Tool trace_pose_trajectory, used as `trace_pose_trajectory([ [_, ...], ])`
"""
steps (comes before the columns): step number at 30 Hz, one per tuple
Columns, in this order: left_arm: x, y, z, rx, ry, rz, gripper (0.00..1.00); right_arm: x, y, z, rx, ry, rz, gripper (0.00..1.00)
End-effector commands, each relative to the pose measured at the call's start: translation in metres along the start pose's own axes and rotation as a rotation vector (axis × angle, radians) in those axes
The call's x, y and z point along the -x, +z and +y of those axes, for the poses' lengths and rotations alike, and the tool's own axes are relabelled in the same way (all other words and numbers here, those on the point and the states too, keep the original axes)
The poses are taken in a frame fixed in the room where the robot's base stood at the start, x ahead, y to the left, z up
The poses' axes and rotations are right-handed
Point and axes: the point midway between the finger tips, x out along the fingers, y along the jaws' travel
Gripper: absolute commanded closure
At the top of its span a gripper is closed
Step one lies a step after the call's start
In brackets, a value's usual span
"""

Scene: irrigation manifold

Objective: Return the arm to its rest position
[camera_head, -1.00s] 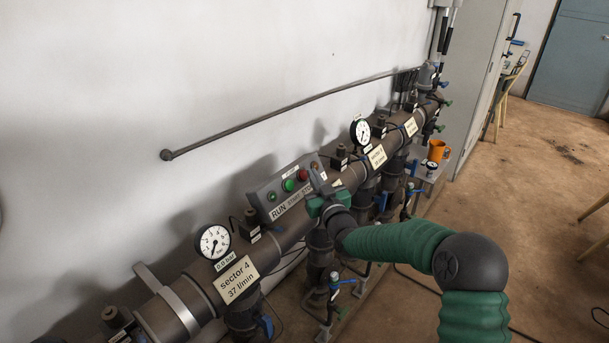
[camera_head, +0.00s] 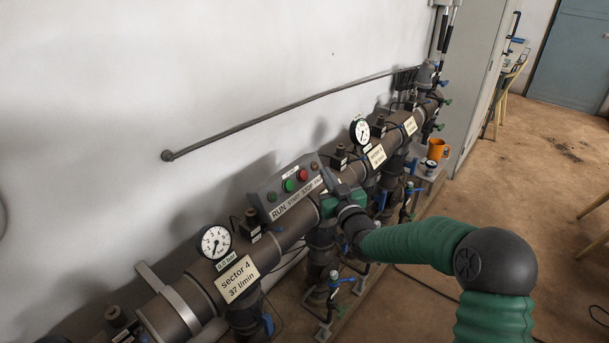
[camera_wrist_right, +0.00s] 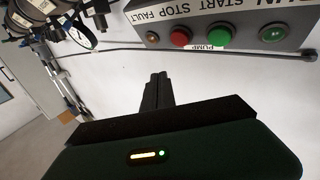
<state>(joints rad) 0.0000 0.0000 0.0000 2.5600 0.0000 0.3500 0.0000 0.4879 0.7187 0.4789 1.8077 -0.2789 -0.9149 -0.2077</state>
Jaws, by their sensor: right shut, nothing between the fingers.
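My right gripper (camera_head: 327,180) is in front of the dark manifold pipe (camera_head: 292,234), just right of the control box (camera_head: 264,193). Its green body and dark wrist show; its fingers are small and partly hard to make out in the head view. In the right wrist view the two dark fingers (camera_wrist_right: 158,78) are together, with nothing between them. The control box carries a green button (camera_head: 289,186) and a red button (camera_head: 302,175). The wrist view shows the red button (camera_wrist_right: 181,38) and green button (camera_wrist_right: 218,36) beyond the fingertips, apart from them. My left gripper is not in view.
Pressure gauges (camera_head: 214,242) and sector labels (camera_head: 237,279) line the pipe, with blue-handled valves below. An orange mug (camera_head: 437,148) stands near the far end. A thin rod (camera_head: 285,113) runs along the wall. Open floor (camera_head: 545,190) lies to the right.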

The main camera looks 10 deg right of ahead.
Motion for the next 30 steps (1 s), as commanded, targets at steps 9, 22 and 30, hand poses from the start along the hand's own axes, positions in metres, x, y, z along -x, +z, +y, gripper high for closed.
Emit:
trace_pose_trajectory([
  [9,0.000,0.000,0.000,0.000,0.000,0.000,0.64,0.000,0.000,0.000,0.000,0.000,0.000,1.00],
  [22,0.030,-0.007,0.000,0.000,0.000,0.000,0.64,0.139,0.072,-0.060,0.031,-0.076,-0.700,1.00],
  [30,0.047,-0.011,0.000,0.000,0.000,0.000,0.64,0.347,0.102,-0.069,-0.089,0.011,-1.295,1.00],
])
